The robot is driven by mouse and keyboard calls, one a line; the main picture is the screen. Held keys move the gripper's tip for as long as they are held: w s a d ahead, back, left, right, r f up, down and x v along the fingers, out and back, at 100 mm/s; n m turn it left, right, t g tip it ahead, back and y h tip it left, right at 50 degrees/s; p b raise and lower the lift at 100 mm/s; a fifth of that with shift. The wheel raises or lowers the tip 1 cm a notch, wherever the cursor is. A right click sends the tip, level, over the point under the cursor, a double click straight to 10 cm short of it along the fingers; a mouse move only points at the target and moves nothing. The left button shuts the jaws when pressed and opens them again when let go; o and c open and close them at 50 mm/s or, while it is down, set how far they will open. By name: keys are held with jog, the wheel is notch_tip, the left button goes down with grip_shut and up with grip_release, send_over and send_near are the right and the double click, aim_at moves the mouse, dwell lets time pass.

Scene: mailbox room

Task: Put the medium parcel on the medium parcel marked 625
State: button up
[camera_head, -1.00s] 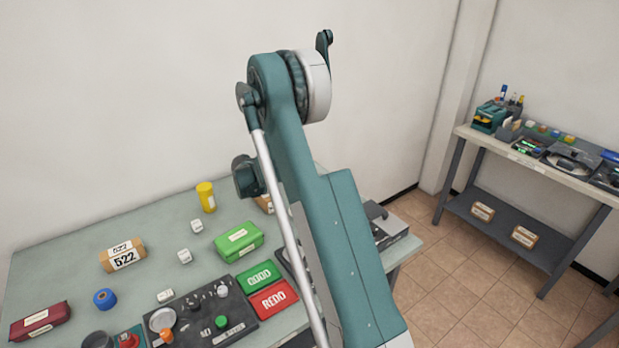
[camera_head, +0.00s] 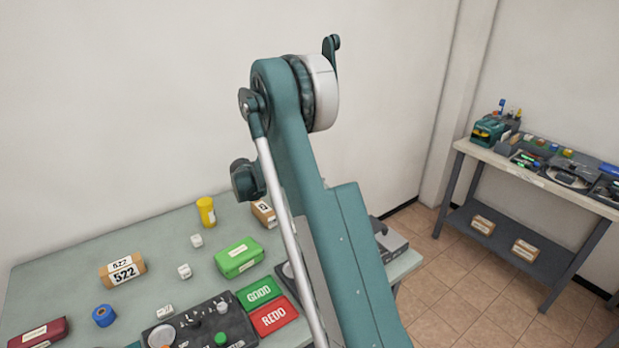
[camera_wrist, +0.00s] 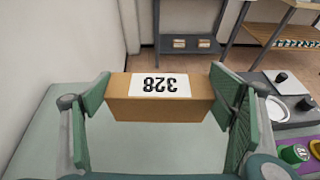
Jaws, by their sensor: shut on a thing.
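In the wrist view my gripper (camera_wrist: 160,97) is shut on a brown box parcel (camera_wrist: 135,108). Its white label reads 328, upside down in this view. The parcel is held between the two green fingers, with the grey-green table below. In the head view my arm hides the gripper. A brown parcel (camera_head: 263,213) stands there beside my arm, partly covered, its label only partly readable. I cannot tell whether it is the held one. I cannot make out a 625 marking anywhere.
A green parcel (camera_head: 239,257), yellow cylinder (camera_head: 206,211), blue roll (camera_head: 104,315), white cubes, dark red parcel (camera_head: 40,332), control panel (camera_head: 200,325) and GOOD (camera_head: 259,293) and REDO (camera_head: 273,317) pads occupy the table. A second bench (camera_head: 540,178) has parcels on its shelf.

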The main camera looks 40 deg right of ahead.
jog(key=shift+a, duration=0.1)
jog(key=w+a+r, duration=0.2)
jog(key=a+r, duration=0.1)
jog(key=a, duration=0.7)
jog(key=w+a+r+t, duration=0.1)
jog(key=w+a+r, duration=0.1)
jog(key=a, duration=0.8)
jog(key=shift+r+n, duration=0.4)
jog(key=shift+r, duration=0.5)
jog(key=shift+d, duration=0.1)
jog(key=b, duration=0.1)
send_over(263, 207)
notch_tip(263, 207, down, 6)
jog(key=shift+f, duration=0.15)
jog(key=shift+f+b, duration=0.65)
jog(key=shift+f, duration=1.2)
jog(key=shift+f, duration=0.15)
